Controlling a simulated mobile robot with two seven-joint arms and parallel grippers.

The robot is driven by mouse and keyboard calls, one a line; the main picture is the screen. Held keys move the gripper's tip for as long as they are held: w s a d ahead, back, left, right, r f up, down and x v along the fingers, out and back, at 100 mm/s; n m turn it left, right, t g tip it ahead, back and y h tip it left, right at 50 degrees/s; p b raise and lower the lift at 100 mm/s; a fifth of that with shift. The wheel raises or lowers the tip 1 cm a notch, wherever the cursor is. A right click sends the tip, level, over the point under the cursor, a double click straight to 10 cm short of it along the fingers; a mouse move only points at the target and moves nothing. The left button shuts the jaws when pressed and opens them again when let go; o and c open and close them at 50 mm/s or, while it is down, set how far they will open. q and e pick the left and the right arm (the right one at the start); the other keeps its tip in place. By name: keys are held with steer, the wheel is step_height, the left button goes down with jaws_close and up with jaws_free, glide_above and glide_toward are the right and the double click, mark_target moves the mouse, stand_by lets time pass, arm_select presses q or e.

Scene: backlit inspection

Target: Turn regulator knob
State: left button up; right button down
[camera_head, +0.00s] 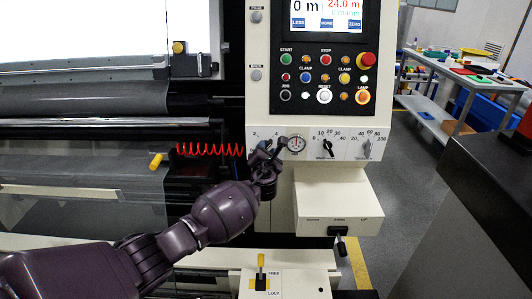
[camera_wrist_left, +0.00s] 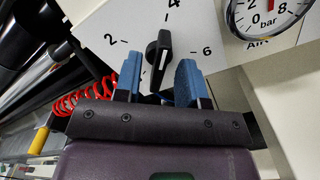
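The regulator knob (camera_wrist_left: 158,58) is black with a white pointer line. It sits on a white panel with a dial marked 2, 4 and 6, and its pointer is turned roughly toward the 4. My left gripper (camera_wrist_left: 158,80) is open, with one blue finger on each side of the knob and gaps visible between fingers and knob. In the head view my left gripper (camera_head: 266,150) is at the panel and hides most of the knob. The round air gauge (camera_wrist_left: 268,14), marked in bar, is right of the knob; it also shows in the head view (camera_head: 296,143). My right gripper is not in view.
Two more dials with knobs, one black (camera_head: 327,146) and one grey (camera_head: 367,149), are to the right on the panel. Buttons (camera_head: 325,78) and a screen (camera_head: 327,15) are above. A red coiled hose (camera_head: 210,150) is at left. A white box (camera_head: 338,205) juts out below.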

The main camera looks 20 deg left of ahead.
arm_select(q)
steer(key=shift+w, duration=0.1)
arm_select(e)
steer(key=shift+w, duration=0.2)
arm_select(q)
jaws_close()
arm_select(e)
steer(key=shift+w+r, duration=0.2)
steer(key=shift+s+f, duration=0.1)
